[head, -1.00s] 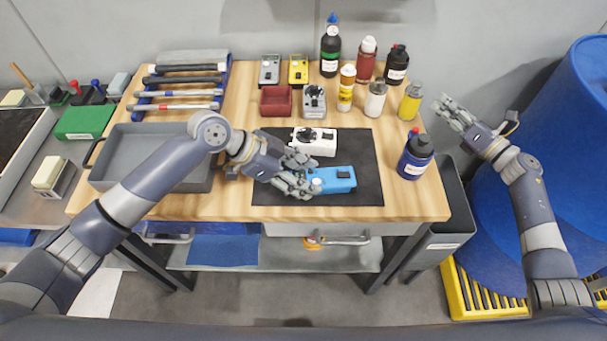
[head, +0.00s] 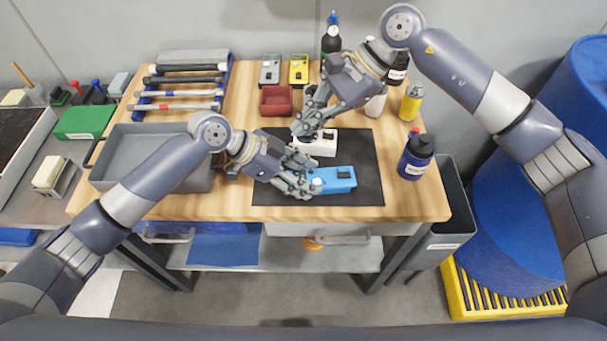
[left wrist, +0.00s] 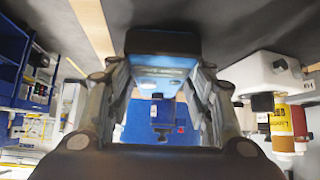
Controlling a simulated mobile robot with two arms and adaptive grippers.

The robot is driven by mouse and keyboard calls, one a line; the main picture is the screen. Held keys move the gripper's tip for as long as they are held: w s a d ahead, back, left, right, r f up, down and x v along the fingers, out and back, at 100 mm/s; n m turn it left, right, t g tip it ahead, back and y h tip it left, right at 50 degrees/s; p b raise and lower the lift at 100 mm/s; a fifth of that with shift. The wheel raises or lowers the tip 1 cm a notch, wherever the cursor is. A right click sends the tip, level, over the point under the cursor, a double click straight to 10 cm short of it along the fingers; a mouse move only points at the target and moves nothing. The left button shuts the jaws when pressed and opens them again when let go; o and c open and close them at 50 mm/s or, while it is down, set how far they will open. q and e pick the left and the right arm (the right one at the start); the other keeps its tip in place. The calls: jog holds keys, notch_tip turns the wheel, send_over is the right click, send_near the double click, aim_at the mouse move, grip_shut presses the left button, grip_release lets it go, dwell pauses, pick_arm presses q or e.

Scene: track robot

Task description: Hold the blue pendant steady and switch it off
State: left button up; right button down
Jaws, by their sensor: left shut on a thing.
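The blue pendant (head: 338,181) lies on the dark mat (head: 265,199) near the table's front edge. It has a dark part on top, towards its right. My left gripper (head: 308,186) is shut on the left end of the blue pendant. In the left wrist view blue surface (left wrist: 138,128) shows between the fingers. My right gripper (head: 304,131) is above and behind the blue pendant, at the left end of the white pendant (head: 325,146). Its finger opening is hard to make out, and whether it touches the white pendant cannot be told.
A grey tray (head: 120,184) stands left of the mat. A dark blue bottle (head: 414,160) stands right of the mat. Several bottles stand at the back right, partly hidden by my right arm.

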jog(key=s+d+f+n+h, duration=0.1)
jog(key=s+d+n+h, duration=0.1)
jog(key=n+h, duration=0.15)
pick_arm(q)
jog(key=shift+d, duration=0.1)
pick_arm(e)
jog(key=t+h, duration=0.2)
jog(key=h, duration=0.2)
send_near(340, 174)
jog(key=shift+n, duration=0.45)
jog(key=shift+w+a+f, duration=0.15)
jog(key=shift+f, duration=2.6)
jog(key=shift+f, duration=0.3)
